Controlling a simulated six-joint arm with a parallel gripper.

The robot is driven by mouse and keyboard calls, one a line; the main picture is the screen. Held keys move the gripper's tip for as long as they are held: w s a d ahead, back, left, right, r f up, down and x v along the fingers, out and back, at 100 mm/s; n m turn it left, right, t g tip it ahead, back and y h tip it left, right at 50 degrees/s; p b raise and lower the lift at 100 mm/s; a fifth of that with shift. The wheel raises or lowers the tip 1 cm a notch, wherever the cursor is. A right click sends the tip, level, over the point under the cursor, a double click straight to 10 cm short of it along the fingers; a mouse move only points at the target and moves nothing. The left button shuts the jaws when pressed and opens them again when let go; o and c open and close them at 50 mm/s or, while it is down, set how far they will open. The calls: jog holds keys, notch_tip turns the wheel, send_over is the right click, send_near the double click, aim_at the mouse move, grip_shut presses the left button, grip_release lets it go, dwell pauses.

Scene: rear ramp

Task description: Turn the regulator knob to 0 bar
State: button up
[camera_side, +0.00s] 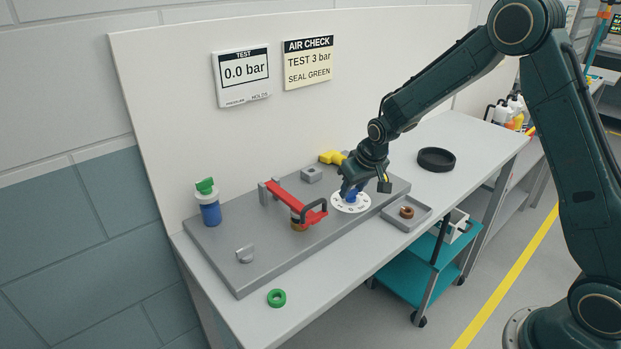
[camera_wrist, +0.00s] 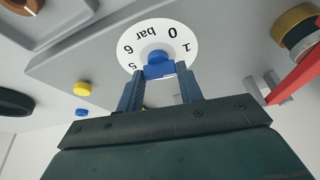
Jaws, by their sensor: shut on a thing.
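The regulator knob (camera_wrist: 157,58) is blue and sits at the centre of a white round dial (camera_side: 350,202). In the wrist view the dial (camera_wrist: 148,33) shows "bar" and the numbers 0, 1, 5 and 6; its other marks are hidden behind my gripper. My gripper (camera_wrist: 160,72) is shut on the knob, with one finger on each side. In the side view my gripper (camera_side: 354,190) comes down over the dial and covers part of the knob. I cannot tell which number the knob points to. The wall display (camera_side: 246,75) reads 0.0 bar under "TEST".
A red lever (camera_side: 297,196) stands left of the dial. A tray (camera_side: 417,223) holding a brown ring lies to its right. A sign (camera_side: 308,62) reads "TEST 3 bar".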

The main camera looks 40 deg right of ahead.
jog(key=n, duration=0.2)
jog(key=n+y, duration=0.2)
jog(key=n, duration=0.1)
jog(key=shift+d+n, duration=0.25)
jog(key=shift+n, duration=0.05)
jog(key=n+y, duration=0.1)
jog(key=n, duration=0.1)
jog(key=n+g, duration=0.1)
jog(key=n, duration=0.2)
jog(key=shift+w+y, duration=0.1)
jog(key=shift+y, duration=0.3)
jog(key=o, duration=1)
jog(key=shift+r, duration=0.1)
jog(key=v, duration=1.3)
jog(key=shift+d+r, duration=0.15)
jog(key=shift+r, duration=0.25)
